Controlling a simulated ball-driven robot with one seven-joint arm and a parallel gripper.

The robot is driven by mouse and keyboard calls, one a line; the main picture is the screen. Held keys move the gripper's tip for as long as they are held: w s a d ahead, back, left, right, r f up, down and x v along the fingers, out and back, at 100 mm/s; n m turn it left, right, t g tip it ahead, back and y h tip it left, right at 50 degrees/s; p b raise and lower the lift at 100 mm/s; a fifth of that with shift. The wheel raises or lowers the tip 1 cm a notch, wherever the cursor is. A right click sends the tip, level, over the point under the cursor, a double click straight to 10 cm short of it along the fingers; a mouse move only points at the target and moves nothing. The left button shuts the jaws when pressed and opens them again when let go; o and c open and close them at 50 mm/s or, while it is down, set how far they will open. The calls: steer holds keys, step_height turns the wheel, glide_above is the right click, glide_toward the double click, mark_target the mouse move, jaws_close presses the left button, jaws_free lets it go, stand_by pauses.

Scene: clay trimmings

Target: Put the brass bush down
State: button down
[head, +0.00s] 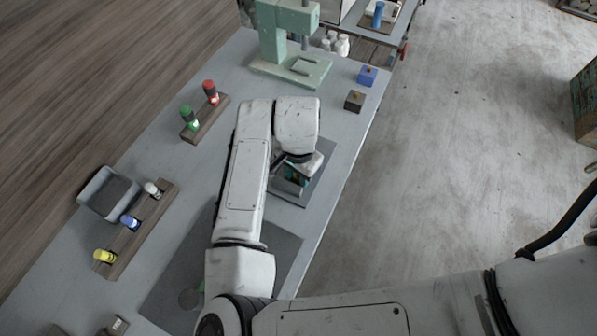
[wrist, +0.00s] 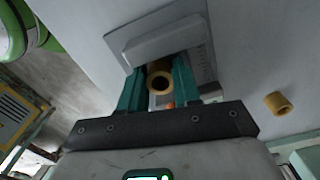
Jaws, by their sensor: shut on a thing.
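The brass bush (wrist: 160,83), a short yellow-brown tube with a dark bore, is between the teal fingers of my gripper (wrist: 160,85) in the wrist view. The fingers are shut on it, and its open end faces the camera. A grey plate with a raised block (wrist: 165,38) lies beyond the fingertips; whether the bush touches it I cannot tell. In the head view my gripper (head: 291,176) is over a grey mat (head: 318,160) on the bench, and my arm hides the bush. A second similar bush (wrist: 279,103) is apart at the right of the wrist view.
A green press (head: 300,72) stands at the bench's far end, near a blue block (head: 367,75) and a dark block (head: 354,101). Along the left are a grey bin (head: 88,190) and wooden racks (head: 120,257) with coloured bottles. Bare bench lies left of my arm.

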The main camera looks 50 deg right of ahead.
steer(key=c, duration=1.1)
jaws_free()
steer(key=shift+f, duration=0.1)
step_height(320, 180, up, 12)
steer(key=w+d+r+n+t+h, duration=0.1)
steer(key=d+r+n+t+h, duration=0.15)
steer(key=d, duration=0.55)
steer(key=d+r+n+t+h, duration=0.1)
steer(key=d+r+n+h, duration=0.15)
steer(key=d, duration=0.55)
steer(key=s+a+f+n+y, duration=0.1)
steer(key=s+a+f+n, duration=0.2)
steer(key=s+a+f, duration=0.2)
steer(key=s+a+f+n+g+y, duration=0.1)
steer(key=s+a+f+n, duration=0.3)
steer(key=f, duration=0.4)
steer(key=s+a+f+n+g+y+b, duration=0.1)
steer(key=s+a+f+n+y, duration=0.1)
steer(key=s+a+f+n, duration=0.2)
steer(key=shift+s+a+f+g+y, duration=0.15)
steer(key=shift+s+a+f, duration=0.25)
steer(key=shift+s, duration=0.3)
steer(key=shift+s+a+f+y, duration=0.1)
steer(key=shift+s+a+f, duration=0.15)
steer(key=shift+s+f, duration=0.3)
steer(key=shift+s+a+f+g+y, duration=0.15)
steer(key=shift+s+a+f, duration=0.2)
steer(key=shift+s, duration=0.45)
